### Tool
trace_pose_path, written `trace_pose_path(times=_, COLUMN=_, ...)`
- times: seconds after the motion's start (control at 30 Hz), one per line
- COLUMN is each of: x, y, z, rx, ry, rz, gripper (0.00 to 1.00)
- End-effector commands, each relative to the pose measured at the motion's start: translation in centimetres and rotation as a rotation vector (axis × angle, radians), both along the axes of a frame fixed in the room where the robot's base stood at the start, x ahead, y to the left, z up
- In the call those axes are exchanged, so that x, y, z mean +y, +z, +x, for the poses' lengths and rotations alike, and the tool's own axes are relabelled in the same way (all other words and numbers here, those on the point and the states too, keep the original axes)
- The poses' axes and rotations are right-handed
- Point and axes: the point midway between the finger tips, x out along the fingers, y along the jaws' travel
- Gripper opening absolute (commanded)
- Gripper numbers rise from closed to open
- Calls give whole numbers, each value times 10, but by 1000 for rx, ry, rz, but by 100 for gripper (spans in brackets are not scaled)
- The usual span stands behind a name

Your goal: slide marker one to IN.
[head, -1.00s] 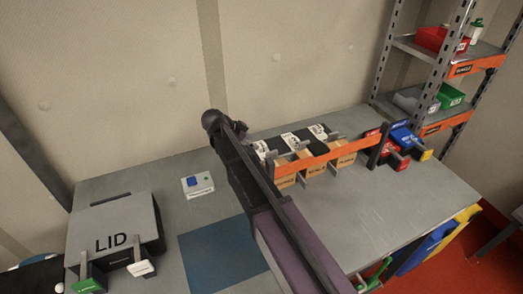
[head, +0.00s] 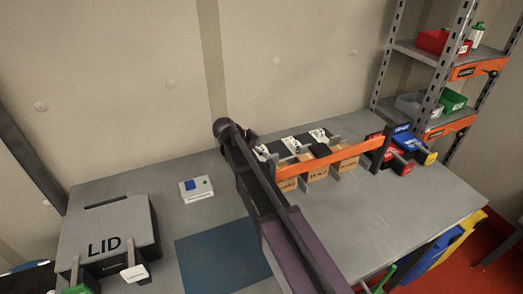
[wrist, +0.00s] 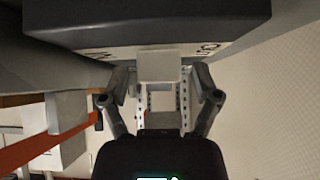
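My gripper (wrist: 160,92) shows in the wrist view with its two fingers apart. A pale block-like tab (wrist: 158,66) lies between the fingers in the picture, with a gap on each side. It juts from a dark block (wrist: 150,20) whose pale label strip is partly cut off. My arm hides the row's left end. I cannot tell which tab is marker one or read IN.
A grey case marked LID (head: 108,243) stands at the left, with green and white handled pieces at its front. A small white device (head: 196,188) and a blue mat (head: 222,257) lie on the bench. Red (head: 398,158) and blue handled pieces stand at the row's right end.

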Motion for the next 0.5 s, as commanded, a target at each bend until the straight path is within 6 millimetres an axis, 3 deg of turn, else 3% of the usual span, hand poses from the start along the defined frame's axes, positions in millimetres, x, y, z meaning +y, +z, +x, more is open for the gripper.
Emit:
trace_pose_path(times=0.03, x=0, y=0, z=0, rx=0, ry=0, rz=0, gripper=56)
trace_pose_path(times=0.2, x=0, y=0, z=0, rx=1, ry=-1, rz=0, gripper=6)
trace_pose_path(times=0.23, x=0, y=0, z=0, rx=0, ry=-1, rz=0, gripper=0)
trace_pose_path(times=0.5, x=-6, y=0, z=-13, rx=0, ry=-1, rz=0, gripper=0)
